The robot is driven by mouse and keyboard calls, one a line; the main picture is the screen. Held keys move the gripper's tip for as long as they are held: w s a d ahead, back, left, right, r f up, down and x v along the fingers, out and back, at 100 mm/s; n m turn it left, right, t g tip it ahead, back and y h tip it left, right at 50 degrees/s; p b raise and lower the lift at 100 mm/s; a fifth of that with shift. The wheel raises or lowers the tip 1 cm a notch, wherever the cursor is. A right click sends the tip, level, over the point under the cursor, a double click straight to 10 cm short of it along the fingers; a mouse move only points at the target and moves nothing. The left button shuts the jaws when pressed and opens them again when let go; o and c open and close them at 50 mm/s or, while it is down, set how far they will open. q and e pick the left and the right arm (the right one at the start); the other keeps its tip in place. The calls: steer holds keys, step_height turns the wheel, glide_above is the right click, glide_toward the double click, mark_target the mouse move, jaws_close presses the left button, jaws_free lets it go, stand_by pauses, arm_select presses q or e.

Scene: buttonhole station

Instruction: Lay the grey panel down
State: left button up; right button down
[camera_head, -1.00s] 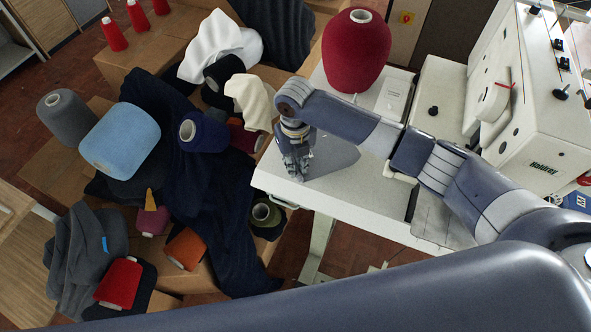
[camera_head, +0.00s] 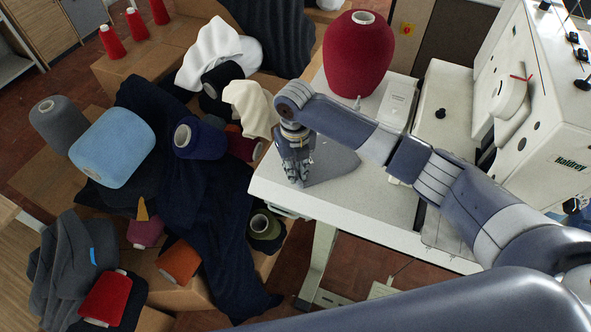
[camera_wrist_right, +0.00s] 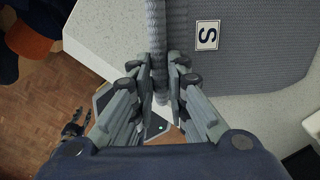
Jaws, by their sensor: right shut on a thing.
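The grey panel (camera_head: 332,163) lies on the left end of the white table, partly hidden behind my right gripper (camera_head: 297,176). In the right wrist view the panel (camera_wrist_right: 262,60) shows its ribbed knit, a white label with a black S (camera_wrist_right: 207,35), and a thick rolled edge (camera_wrist_right: 157,40). My right gripper (camera_wrist_right: 162,88) points down and is shut on that edge, near the table's border. I cannot tell whether the whole panel rests flat. A small dark shape at the left of the wrist view may be my left gripper (camera_wrist_right: 75,128); its jaws are unclear.
A big dark red yarn cone (camera_head: 357,55) stands behind the panel on the white table (camera_head: 345,210). A white machine (camera_head: 545,120) stands at the right. Boxes left of the table hold several yarn cones, such as a light blue one (camera_head: 112,147), and a navy cloth (camera_head: 205,220).

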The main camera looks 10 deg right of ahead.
steer(key=c, duration=1.6)
jaws_free()
steer(key=shift+f, duration=0.15)
steer(key=shift+o, duration=0.2)
step_height(320, 180, up, 12)
steer(key=shift+b, duration=0.45)
steer(key=shift+a, duration=0.1)
